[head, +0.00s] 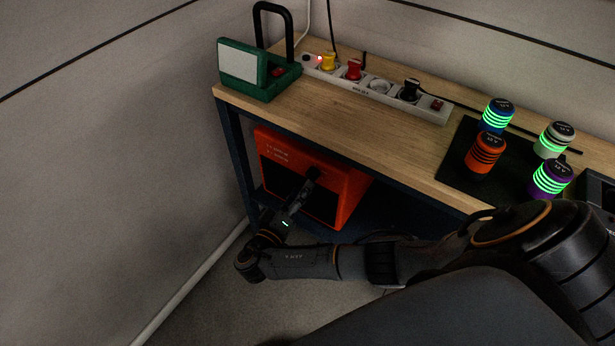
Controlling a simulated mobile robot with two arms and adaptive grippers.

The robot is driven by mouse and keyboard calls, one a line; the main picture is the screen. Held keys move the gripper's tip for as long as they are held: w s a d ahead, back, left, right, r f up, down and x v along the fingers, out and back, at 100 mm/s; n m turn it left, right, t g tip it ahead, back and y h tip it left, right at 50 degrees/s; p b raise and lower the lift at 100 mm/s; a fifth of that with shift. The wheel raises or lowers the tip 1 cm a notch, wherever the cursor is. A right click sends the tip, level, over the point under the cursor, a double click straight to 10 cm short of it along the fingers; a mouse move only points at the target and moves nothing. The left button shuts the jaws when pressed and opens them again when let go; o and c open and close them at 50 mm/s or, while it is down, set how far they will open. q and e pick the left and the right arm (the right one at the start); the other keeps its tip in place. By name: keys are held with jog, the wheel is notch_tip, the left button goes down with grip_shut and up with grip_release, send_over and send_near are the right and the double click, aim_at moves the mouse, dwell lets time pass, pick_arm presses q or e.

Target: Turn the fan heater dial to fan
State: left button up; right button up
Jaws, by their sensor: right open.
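The fan heater (345,190) is an orange box with dark front panels, standing under the wooden bench at its left end. Small pale print shows on its upper left front. My right gripper (315,173) is at the upper part of the heater's front, and its fingers are small and dark against it. I cannot tell whether they touch the heater. I cannot make out the dial or its setting; the gripper covers that part of the front. The right gripper is open. My left gripper is not in view.
The wooden bench (330,115) overhangs the heater, with a dark leg (236,150) at left. On it are a green work lamp (255,72), a power strip (385,90) with plugs, and several lit cylinders on a black mat (450,170). Floor and wall lie left.

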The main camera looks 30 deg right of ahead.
aim_at(311, 175)
jog(key=x, duration=0.5)
jog(key=c, duration=1.1)
jog(key=shift+c, duration=0.2)
